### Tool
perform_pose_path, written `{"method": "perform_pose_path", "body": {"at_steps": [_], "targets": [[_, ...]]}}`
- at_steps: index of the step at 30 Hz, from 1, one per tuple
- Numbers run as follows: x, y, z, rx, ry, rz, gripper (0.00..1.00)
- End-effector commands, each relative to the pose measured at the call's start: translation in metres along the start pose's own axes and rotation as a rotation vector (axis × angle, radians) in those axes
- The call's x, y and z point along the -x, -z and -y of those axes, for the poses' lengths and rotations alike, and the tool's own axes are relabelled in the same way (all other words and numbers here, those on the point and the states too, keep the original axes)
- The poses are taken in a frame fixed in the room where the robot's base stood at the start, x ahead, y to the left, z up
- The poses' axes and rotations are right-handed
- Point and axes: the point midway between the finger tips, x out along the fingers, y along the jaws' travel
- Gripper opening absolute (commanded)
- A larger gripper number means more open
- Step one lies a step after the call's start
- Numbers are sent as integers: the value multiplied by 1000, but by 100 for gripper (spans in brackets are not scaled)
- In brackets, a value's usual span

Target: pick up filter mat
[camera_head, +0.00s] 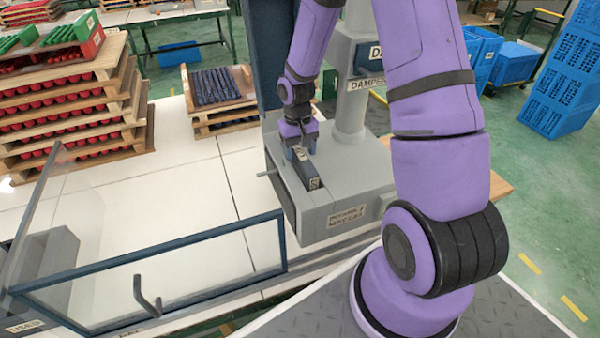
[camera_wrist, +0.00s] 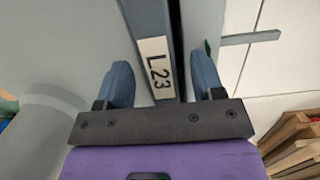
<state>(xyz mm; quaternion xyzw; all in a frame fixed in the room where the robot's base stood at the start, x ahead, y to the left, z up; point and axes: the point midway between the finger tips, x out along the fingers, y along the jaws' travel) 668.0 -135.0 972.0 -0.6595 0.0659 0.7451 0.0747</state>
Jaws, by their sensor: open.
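My gripper (camera_head: 300,150) points down over the grey machine housing (camera_head: 345,195), just above a narrow dark grey bar (camera_head: 304,172) set in its top. The bar carries a small white label. In the wrist view my gripper (camera_wrist: 161,62) is open, its two blue-grey fingers apart on either side of a blue-grey strip (camera_wrist: 147,22) with a label reading L23 (camera_wrist: 156,67). A dark groove runs beside the strip. I see no grip on it. I cannot tell for sure whether this strip is the filter mat; no other mat is clearly visible.
A grey column (camera_head: 352,95) with labels stands behind the housing. A framed clear panel (camera_head: 160,275) with a hook is at the front left. Stacked wooden trays with red items (camera_head: 70,100) and dark items (camera_head: 215,90) stand left. Blue crates (camera_head: 565,80) are at right.

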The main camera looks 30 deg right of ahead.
Motion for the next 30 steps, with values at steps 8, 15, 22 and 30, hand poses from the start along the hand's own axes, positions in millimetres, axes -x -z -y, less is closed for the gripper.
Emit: {"method": "perform_pose_path", "body": {"at_steps": [8, 15, 22, 30], "targets": [[-15, 0, 0, 0, 0, -1, 62], [-14, 0, 0, 0, 0, -1, 36], [-14, 0, 0, 0, 0, -1, 15], [-11, 0, 0, 0, 0, -2, 15]]}}
